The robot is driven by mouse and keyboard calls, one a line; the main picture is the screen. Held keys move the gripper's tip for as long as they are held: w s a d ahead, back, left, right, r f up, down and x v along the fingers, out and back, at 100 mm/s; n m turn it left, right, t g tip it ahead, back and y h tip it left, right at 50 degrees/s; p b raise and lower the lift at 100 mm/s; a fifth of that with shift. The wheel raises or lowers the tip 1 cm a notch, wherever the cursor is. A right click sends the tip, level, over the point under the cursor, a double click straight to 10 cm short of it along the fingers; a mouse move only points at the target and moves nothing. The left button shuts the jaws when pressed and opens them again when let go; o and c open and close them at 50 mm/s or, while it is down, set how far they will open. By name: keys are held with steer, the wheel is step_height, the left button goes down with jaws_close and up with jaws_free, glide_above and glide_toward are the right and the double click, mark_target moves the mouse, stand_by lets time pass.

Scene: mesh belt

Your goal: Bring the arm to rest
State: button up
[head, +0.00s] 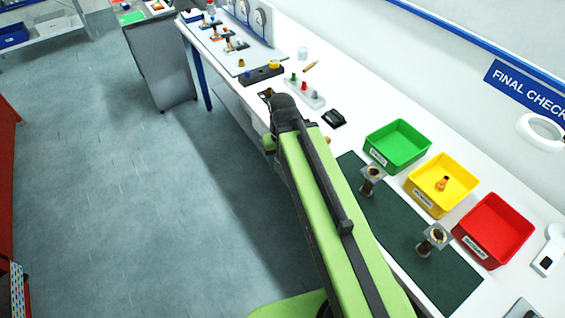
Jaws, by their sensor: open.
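My green and black arm (322,200) reaches up from the bottom of the head view, along the near edge of the white bench. Its far dark joint (285,112) is the last part I see clearly. My gripper does not show; the arm hides whatever lies beyond or below that joint.
The white bench (345,93) holds green (398,146), yellow (441,185) and red (494,231) bins. Two metal parts (371,180) (434,239) stand on a dark green mat (385,215). A small orange-brown part sits in the yellow bin. The floor (140,190) at left is clear.

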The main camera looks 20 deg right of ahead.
step_height(320, 180, down, 9)
steer(key=b, duration=0.9)
